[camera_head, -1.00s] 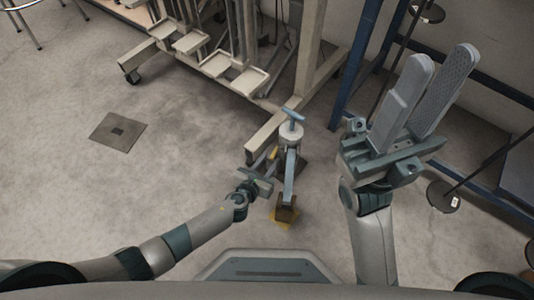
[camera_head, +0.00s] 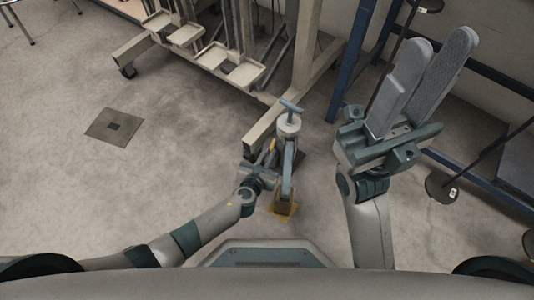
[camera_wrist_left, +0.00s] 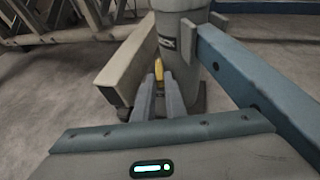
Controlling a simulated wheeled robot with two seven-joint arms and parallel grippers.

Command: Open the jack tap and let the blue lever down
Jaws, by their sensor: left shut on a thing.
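The jack (camera_head: 288,128) is a grey cylinder with a blue T-shaped piece on top; its body (camera_wrist_left: 181,25) fills the top middle of the left wrist view. The blue lever (camera_head: 288,170) runs from the jack toward me, and crosses the right of the left wrist view (camera_wrist_left: 255,75). The small yellow tap (camera_wrist_left: 159,68) is low beside the jack, left of the lever. My left gripper (camera_wrist_left: 161,82) is shut on the tap, its fingertips on either side of it. My right gripper (camera_head: 422,82) is open and empty, raised well to the right of the jack.
A wheeled rack (camera_head: 205,62) with pale trays stands behind the jack, and its beige foot beam (camera_head: 262,128) reaches close to the jack's left side. A blue post (camera_head: 350,65) rises behind right.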

